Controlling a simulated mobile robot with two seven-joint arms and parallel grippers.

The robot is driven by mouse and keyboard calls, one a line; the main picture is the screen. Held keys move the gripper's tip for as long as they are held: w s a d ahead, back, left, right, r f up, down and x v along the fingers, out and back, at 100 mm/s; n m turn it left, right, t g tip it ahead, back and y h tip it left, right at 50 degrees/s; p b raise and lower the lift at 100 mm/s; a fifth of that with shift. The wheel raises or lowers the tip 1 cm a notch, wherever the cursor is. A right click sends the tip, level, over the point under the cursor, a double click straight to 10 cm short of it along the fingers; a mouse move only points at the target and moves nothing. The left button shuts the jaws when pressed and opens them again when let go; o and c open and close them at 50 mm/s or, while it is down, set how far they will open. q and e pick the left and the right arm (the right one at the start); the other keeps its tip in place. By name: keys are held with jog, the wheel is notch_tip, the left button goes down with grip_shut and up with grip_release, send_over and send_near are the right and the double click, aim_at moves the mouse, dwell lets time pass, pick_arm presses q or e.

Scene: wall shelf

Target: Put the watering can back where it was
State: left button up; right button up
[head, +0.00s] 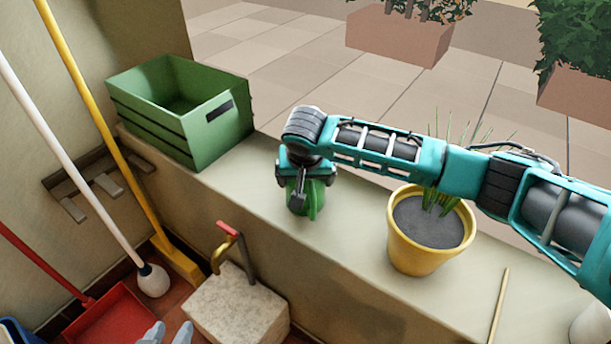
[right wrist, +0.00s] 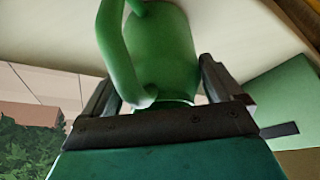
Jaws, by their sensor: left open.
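The green watering can (head: 312,202) is at the wall ledge, mostly hidden under my right gripper (head: 298,188) in the head view. In the right wrist view its green body and curved handle (right wrist: 160,45) sit between the two dark fingers of my right gripper (right wrist: 158,90), which is shut on it. I cannot tell whether its base touches the ledge.
A green crate (head: 210,135) stands on the ledge (head: 235,190) left of the can. A yellow plant pot (head: 425,262) stands to the right, with a thin stick (head: 498,305) beyond it. Below are a stone block with a tap (head: 238,305), a red dustpan (head: 110,318) and broom poles.

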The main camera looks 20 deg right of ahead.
jog(key=shift+o, duration=0.5)
jog(key=shift+r, duration=0.1)
jog(key=p+v, duration=0.3)
jog(key=v, duration=0.9)
jog(key=shift+p, duration=0.35)
